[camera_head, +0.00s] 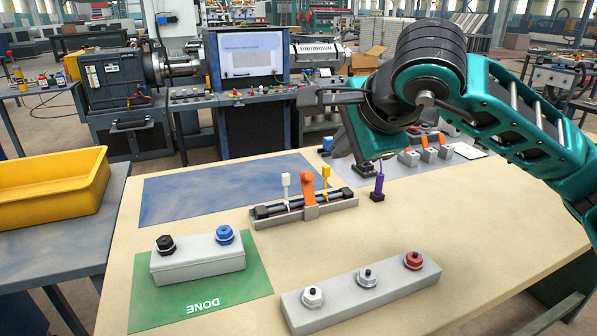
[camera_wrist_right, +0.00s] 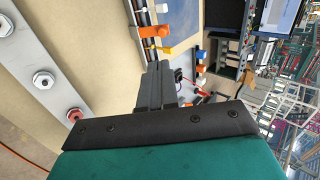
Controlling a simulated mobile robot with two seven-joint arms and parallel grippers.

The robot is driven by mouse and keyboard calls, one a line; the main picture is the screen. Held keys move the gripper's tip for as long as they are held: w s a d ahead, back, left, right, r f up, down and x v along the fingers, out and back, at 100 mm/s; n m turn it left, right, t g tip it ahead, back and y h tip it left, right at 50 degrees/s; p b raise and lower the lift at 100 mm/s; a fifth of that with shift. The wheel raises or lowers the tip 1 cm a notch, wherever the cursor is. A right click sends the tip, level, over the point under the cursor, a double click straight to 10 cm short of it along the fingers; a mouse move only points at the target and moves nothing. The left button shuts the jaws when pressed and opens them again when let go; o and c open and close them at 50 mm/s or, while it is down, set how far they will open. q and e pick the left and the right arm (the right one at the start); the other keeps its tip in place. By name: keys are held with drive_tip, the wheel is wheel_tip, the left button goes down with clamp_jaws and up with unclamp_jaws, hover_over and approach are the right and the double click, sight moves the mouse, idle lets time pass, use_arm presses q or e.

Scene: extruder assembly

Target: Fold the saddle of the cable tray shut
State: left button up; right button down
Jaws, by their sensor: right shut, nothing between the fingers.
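The cable tray (camera_head: 330,208) is a low grey channel in the middle of the table, with black cable lying along it. Its orange saddle (camera_head: 307,188) stands upright from the tray, between a white upright tie (camera_head: 286,184) and a yellow one (camera_head: 326,175). In the right wrist view the orange saddle (camera_wrist_right: 163,31) sticks out from the tray beside the yellow tie (camera_wrist_right: 158,47). My right gripper (camera_head: 368,166) is behind and right of the tray, apart from the saddle. Its dark fingers (camera_wrist_right: 156,84) are together and empty. My left gripper is out of view.
A purple upright piece (camera_head: 378,186) stands right of the tray. Several grey-and-orange clips (camera_head: 428,153) are behind it. In front are a block with nuts (camera_head: 365,290) and another on the green DONE mat (camera_head: 200,297). The blue mat (camera_head: 215,190) is bare.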

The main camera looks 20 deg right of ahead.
drive_tip(key=b, duration=0.1)
approach(310, 177)
drive_tip(key=x, duration=0.5)
drive_tip(key=shift+w+f, duration=0.1)
drive_tip(key=shift+f, duration=0.2)
drive_tip(key=shift+w+f, duration=0.25)
drive_tip(key=shift+w, duration=0.15)
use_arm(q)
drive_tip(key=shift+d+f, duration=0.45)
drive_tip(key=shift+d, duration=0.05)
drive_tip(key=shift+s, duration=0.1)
